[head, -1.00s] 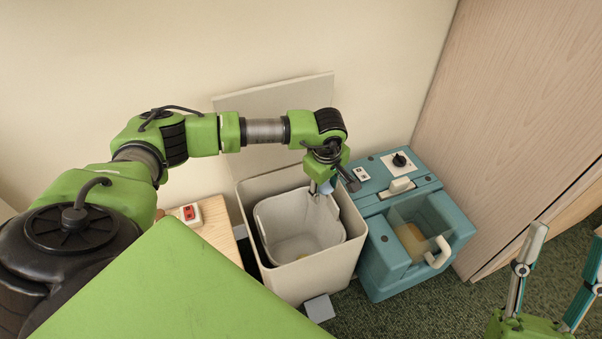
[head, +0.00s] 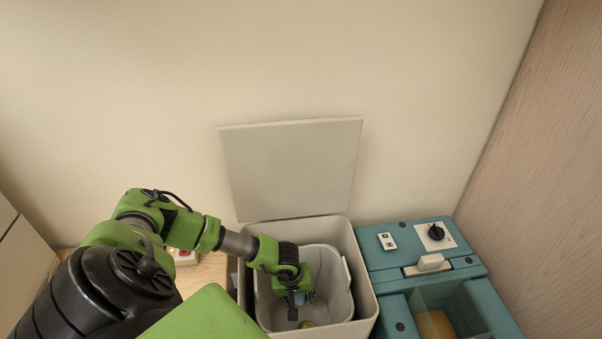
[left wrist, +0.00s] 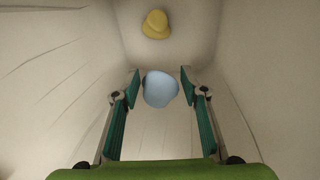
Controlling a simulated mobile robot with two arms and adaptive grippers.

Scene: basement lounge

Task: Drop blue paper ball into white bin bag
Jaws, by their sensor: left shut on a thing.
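The blue paper ball (left wrist: 160,90) sits between the fingertips of my left gripper (left wrist: 160,88) in the left wrist view. The gripper is shut on it. In the head view, my left gripper (head: 296,304) points down inside the mouth of the white bin bag (head: 342,293). The bag lines a pale open bin (head: 364,303), and its walls surround the gripper in the left wrist view. The ball is largely hidden by the gripper in the head view. My right gripper is out of view.
A yellow crumpled thing (left wrist: 156,24) lies in the bag, also visible in the head view (head: 307,324). The bin's raised lid (head: 290,165) leans by the wall. A teal machine (head: 400,262) stands close at the right.

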